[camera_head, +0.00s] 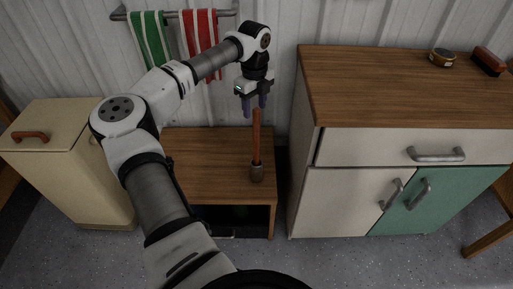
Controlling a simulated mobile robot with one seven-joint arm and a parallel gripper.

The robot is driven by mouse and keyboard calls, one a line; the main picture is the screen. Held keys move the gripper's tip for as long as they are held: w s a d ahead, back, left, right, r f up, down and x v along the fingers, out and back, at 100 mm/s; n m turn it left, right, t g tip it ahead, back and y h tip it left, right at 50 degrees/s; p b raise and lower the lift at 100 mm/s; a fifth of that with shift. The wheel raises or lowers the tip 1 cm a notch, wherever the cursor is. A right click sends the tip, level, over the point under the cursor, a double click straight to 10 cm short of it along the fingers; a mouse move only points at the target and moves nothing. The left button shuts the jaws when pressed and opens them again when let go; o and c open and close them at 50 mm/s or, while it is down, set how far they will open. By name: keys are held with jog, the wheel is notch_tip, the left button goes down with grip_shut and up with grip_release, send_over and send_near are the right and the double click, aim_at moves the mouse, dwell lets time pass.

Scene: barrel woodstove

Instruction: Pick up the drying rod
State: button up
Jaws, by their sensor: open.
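A slim reddish-brown rod (256,138) with a thick grey-brown lower end stands about upright at the right side of a low wooden cabinet (205,160); it may be the drying rod. My gripper (256,108) points down with its two purple-grey fingers open, right at the rod's top end. I cannot tell whether the top is between the fingertips or just below or behind them. A metal rail (223,13) is fixed to the wall behind, with a green-striped towel (152,40) and a red-striped towel (200,38) hanging on it.
A larger cabinet (345,150) with a brown top stands close to the right of the rod, higher than the low cabinet. A round tin (441,56) and a brush (489,61) lie on it. A cream bin (70,160) stands left. The corrugated wall is close behind.

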aim_at(256, 117)
jog(key=f, duration=0.3)
jog(key=f+p, duration=0.1)
jog(key=f, duration=0.1)
jog(key=shift+w+d, duration=0.2)
jog(key=shift+d, duration=0.1)
jog(key=shift+c, duration=0.5)
grip_shut()
